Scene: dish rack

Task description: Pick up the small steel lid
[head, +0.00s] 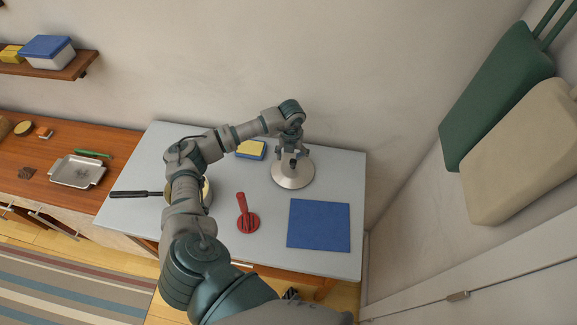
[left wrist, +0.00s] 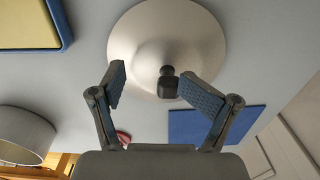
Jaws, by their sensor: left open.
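The small steel lid (head: 294,178) lies on the grey table, under my left gripper (head: 290,158) in the head view. It is a pale, round, shallow dome with a dark knob. In the left wrist view the lid (left wrist: 150,35) fills the upper middle, and its dark knob (left wrist: 167,86) shows between the two fingers. My left gripper (left wrist: 160,92) is open, with a finger on each side of the knob; I cannot tell if either touches it. In the head view the gripper partly hides the lid's knob. My right gripper is not in view.
A yellow and blue box (head: 251,149) lies left of the lid. A red upright-handled object (head: 247,220) and a blue mat (head: 319,225) are nearer the front. A dark-handled pan (head: 130,194) is partly hidden behind my arm. The table's right end (head: 352,175) is clear.

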